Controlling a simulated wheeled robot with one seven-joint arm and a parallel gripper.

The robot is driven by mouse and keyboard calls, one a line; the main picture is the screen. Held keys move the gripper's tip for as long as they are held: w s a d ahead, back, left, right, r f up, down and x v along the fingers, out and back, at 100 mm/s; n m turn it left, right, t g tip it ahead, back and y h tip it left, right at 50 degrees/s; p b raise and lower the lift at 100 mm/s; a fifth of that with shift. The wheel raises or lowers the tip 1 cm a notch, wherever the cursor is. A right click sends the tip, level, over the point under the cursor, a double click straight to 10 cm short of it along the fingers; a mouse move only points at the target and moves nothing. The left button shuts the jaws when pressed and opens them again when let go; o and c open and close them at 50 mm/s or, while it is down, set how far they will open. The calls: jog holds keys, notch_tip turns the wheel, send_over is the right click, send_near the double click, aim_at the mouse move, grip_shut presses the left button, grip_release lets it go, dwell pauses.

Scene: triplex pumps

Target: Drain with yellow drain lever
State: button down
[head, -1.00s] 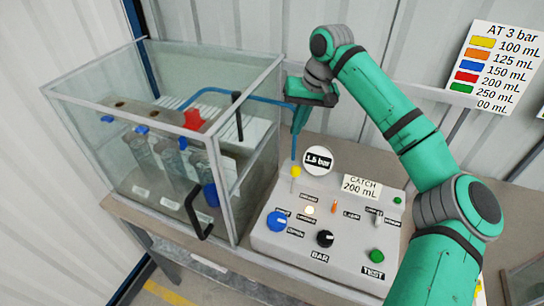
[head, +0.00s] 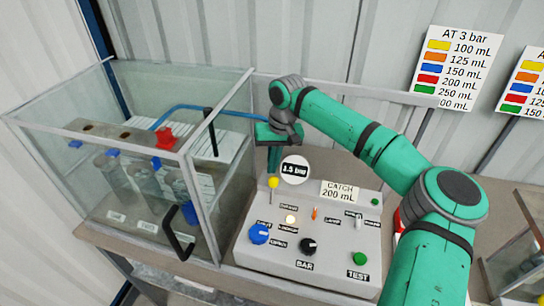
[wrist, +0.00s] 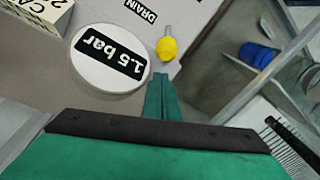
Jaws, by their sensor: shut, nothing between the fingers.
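The yellow drain lever (head: 273,183) stands at the back left of the grey control panel (head: 322,259), its ball knob on top of a thin stem. In the wrist view the yellow knob (wrist: 167,48) lies just past my fingertips, near a DRAIN label (wrist: 140,10). My gripper (head: 273,172) is shut and empty, pointing down just above and behind the knob. In the wrist view the shut fingers (wrist: 161,80) end short of the knob, with a small gap showing. Whether they touch it is hard to tell from the head view.
A round 1.5 bar gauge (head: 295,169) stands right beside my gripper. A CATCH 200 mL sign (head: 339,191) is farther right. A glass tank (head: 218,170) with an open-frame edge and black handle (head: 178,245) is close on the left. A blue knob (head: 259,233) sits in front.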

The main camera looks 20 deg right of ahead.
jog(key=shift+s+a+r, duration=0.15)
jog(key=shift+s+r, duration=0.05)
jog(key=shift+s, duration=0.75)
jog(key=shift+s, duration=0.1)
